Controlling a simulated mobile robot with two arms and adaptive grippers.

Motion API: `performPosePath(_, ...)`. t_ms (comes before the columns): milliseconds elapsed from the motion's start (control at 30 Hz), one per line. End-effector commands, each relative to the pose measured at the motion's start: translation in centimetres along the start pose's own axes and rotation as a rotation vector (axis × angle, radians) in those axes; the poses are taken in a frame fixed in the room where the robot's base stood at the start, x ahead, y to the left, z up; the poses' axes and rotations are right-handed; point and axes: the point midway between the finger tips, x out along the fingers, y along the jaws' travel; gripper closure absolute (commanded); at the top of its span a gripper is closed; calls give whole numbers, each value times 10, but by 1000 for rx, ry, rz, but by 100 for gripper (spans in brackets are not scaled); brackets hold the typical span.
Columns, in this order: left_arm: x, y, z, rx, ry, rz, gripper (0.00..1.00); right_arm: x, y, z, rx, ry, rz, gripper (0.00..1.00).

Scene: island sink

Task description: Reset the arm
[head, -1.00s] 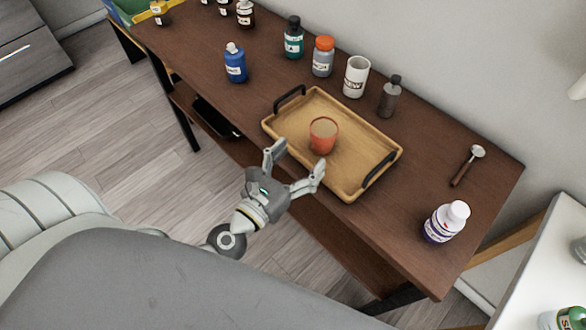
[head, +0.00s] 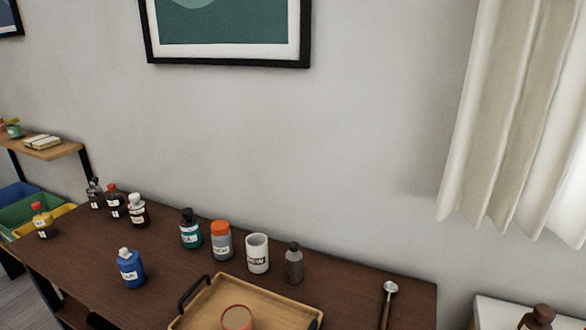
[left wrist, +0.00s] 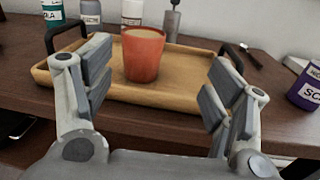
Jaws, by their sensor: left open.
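My left gripper (left wrist: 160,95) is open and empty in the left wrist view. Its fingers stand apart, with the orange cup (left wrist: 143,54) showing beyond and between them. The cup stands upright on the wooden tray (left wrist: 185,92), which has dark handles. In the head view only the top of the cup (head: 237,318) and the far part of the tray (head: 262,292) show at the bottom edge. Neither gripper shows in the head view. My right gripper is in neither view.
A spoon-like tool (head: 387,303) lies at the right. A purple-labelled bottle (left wrist: 306,88) is right of the gripper.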

Motion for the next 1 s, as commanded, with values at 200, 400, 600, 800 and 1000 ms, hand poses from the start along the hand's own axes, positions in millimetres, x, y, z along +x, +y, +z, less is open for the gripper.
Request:
performPosePath(200,-1,-61,9,638,-43,-288,22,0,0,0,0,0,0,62)
performPosePath(400,-17,-93,-21,1280,-61,-568,22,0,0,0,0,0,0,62)
performPosePath(600,-47,-83,-69,1885,-39,-914,22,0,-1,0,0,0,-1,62)
performPosePath(800,-84,-45,-106,2273,10,-1306,22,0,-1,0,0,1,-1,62)
performPosePath(1000,-122,-6,-121,2436,55,-1668,22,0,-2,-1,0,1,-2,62)
